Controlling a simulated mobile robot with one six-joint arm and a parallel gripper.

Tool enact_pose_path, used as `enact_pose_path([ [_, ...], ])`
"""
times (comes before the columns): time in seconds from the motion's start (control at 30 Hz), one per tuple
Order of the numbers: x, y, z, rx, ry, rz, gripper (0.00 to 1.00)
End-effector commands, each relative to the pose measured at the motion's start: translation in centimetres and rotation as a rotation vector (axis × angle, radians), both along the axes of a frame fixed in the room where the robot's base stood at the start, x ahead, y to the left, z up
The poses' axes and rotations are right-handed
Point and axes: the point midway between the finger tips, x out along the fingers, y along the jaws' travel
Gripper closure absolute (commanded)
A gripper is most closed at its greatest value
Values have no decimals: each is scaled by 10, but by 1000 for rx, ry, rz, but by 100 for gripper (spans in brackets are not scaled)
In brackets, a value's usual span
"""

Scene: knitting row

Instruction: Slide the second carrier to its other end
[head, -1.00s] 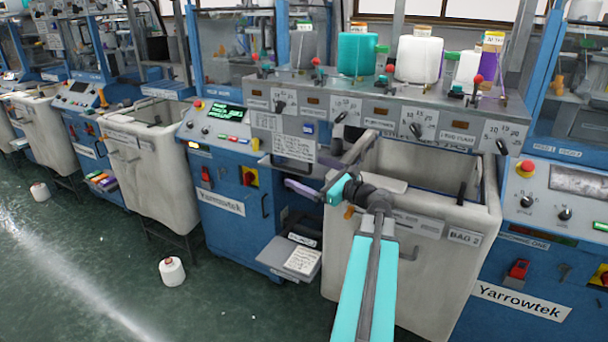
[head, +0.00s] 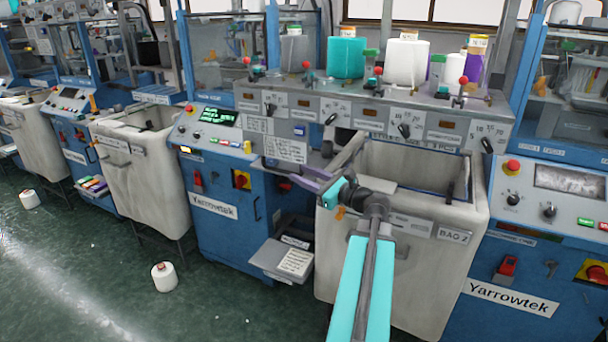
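Several small carriers with red ball knobs stand along the grey rail (head: 420,98) of the machine in front of me in the head view. From left, the first (head: 247,64), second (head: 306,70), third (head: 378,76) and fourth (head: 462,84) stand upright and spread apart. Which count the task uses, I cannot tell. My turquoise arm reaches up from the bottom. Its far end bends left at a dark joint, and my gripper (head: 284,172) seems to be the purple-grey part low before the machine front, below and apart from the carriers. Its fingertips are not clear.
A large beige bin (head: 400,268) marked BAG 2 stands under the rail, close to my arm. Yarn cones, turquoise (head: 345,58) and white (head: 407,62), stand behind the carriers.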

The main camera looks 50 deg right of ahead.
Motion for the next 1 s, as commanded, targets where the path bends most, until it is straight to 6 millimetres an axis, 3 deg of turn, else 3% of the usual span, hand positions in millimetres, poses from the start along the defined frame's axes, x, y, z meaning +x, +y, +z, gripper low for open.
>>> enact_pose_path([
  [1.0,-47,-18,-1,4,3,-10,69],
])
